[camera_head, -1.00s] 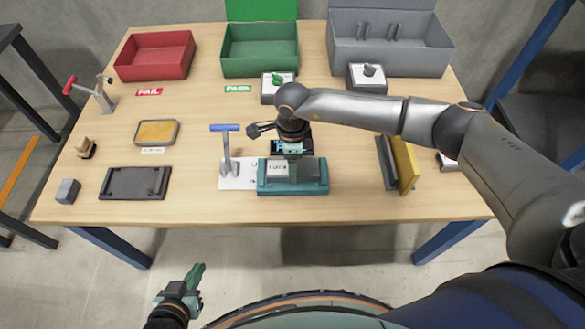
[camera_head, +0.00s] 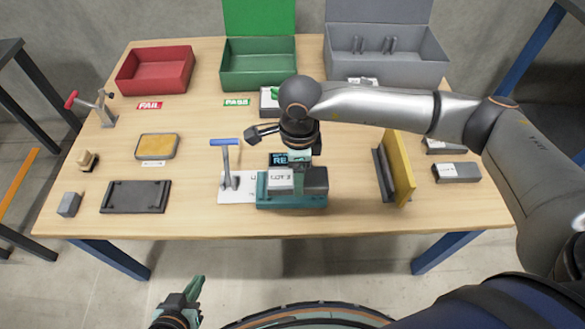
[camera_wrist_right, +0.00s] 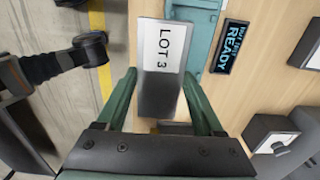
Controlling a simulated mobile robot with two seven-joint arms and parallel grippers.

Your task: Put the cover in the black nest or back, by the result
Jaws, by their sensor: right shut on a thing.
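The grey cover (camera_head: 314,181) has a white label, and the right wrist view shows "LOT 3" on the cover (camera_wrist_right: 161,60). My right gripper (camera_wrist_right: 165,105) is shut on it, one teal finger on each side. In the head view my right gripper (camera_head: 299,160) is above the teal fixture (camera_head: 292,201). The cover hides much of the fixture's top; I cannot tell whether they touch. A small display (camera_wrist_right: 231,46) behind reads "READY" below a smaller line. The black nest (camera_head: 135,197) looks empty at front left. My left gripper (camera_head: 197,287) is off the table's front; its jaw gap is unclear.
A blue-handled lever (camera_head: 225,160) stands close left of the fixture. An upright yellow panel (camera_head: 399,166) stands to the right. Red (camera_head: 155,70), green (camera_head: 258,66) and grey (camera_head: 388,55) bins line the back. Table is clear between the nest and the lever.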

